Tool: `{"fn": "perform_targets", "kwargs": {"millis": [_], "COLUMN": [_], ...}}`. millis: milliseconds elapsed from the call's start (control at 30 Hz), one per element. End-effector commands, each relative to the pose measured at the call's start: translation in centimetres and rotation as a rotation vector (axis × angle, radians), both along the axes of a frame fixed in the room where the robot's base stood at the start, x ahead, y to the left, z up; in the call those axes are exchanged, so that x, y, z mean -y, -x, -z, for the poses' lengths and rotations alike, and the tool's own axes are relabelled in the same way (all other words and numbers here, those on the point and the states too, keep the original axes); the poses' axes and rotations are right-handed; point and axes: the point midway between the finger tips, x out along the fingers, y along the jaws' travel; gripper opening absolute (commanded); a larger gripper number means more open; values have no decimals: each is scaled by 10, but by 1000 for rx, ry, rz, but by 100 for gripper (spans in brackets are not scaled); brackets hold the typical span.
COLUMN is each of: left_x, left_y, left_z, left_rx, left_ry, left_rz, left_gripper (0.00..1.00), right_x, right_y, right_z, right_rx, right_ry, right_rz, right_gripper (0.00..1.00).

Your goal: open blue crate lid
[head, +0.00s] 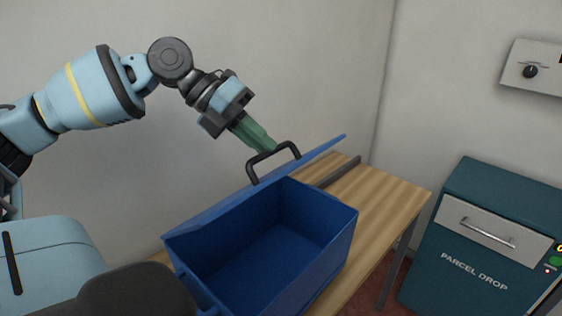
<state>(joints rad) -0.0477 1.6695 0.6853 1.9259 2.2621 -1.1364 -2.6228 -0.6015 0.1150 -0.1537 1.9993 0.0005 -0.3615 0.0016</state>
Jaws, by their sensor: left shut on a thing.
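The blue crate (325,215) stands on a wooden table, and its inside looks empty. Its blue lid (222,206) is raised and tilted up along the far side, seen nearly edge-on. A dark handle (250,170) stands up from the lid. My left gripper (270,148) has green fingers and is shut on the handle's upper bar. The fingertips partly hide the spot where they meet the handle. My right gripper is not in view.
The wooden table (391,201) has bare room to the right of the crate. A dark bar (338,172) lies behind the crate. A teal parcel drop cabinet (460,257) stands at the right, and a white box with a knob (540,72) is on the wall.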

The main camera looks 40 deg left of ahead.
Motion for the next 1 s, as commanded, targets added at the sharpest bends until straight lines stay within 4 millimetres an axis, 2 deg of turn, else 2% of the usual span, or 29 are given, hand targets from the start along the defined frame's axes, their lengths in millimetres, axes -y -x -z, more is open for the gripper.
{"fn": "perform_targets", "kwargs": {"millis": [200,300,1000], "left_x": [-39,-50,-50], "left_y": [1,1,2], "left_z": [-15,-17,-15], "left_rx": [-3,-7,-14], "left_ry": [-3,-6,-11], "left_rz": [-12,-10,-6], "left_gripper": [0,0,0], "right_x": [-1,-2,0], "right_y": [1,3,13], "right_z": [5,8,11], "right_rx": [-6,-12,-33], "right_ry": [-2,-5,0], "right_rz": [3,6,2], "right_gripper": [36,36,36]}}
